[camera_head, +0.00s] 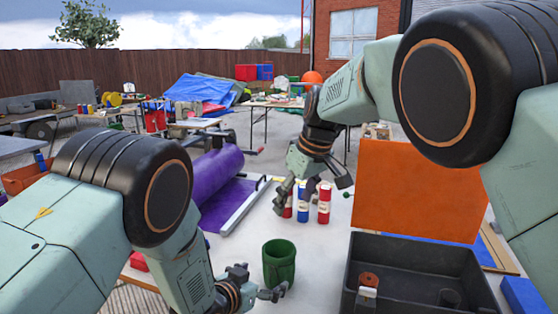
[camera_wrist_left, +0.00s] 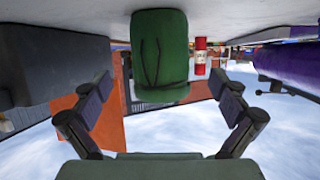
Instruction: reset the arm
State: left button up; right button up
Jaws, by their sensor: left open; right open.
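My left gripper (camera_head: 262,284) is low at the bottom centre, beside a green cup (camera_head: 279,264) standing upright on the pale table. In the left wrist view, which is upside down, the green cup (camera_wrist_left: 160,55) is centred ahead of the two spread fingers (camera_wrist_left: 168,92), with visible gaps on both sides. My right gripper (camera_head: 312,194) hangs higher, open and empty, its fingers pointing down. It appears in front of red and blue cans (camera_head: 323,203), and partly hides them. I cannot tell how far it is from them.
A dark open bin (camera_head: 425,270) stands at the right, with an orange panel (camera_head: 415,190) behind it. A purple roll (camera_head: 215,172) lies left of the cans. A blue block (camera_head: 524,295) is at the lower right edge. Some bare table shows between the cup and the cans.

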aim_at(272, 272)
pick_arm(q)
jog(key=v, duration=0.4)
jog(key=shift+s+a+r, duration=0.15)
jog(key=shift+s, duration=0.2)
jog(key=x, duration=1.2)
jog(key=shift+a, duration=0.1)
jog(key=shift+w, duration=0.15)
pick_arm(e)
jog(key=x, duration=1.2)
notch_tip(272, 272, up, 5)
jog(key=shift+r, duration=0.15)
jog(key=shift+s, duration=0.1)
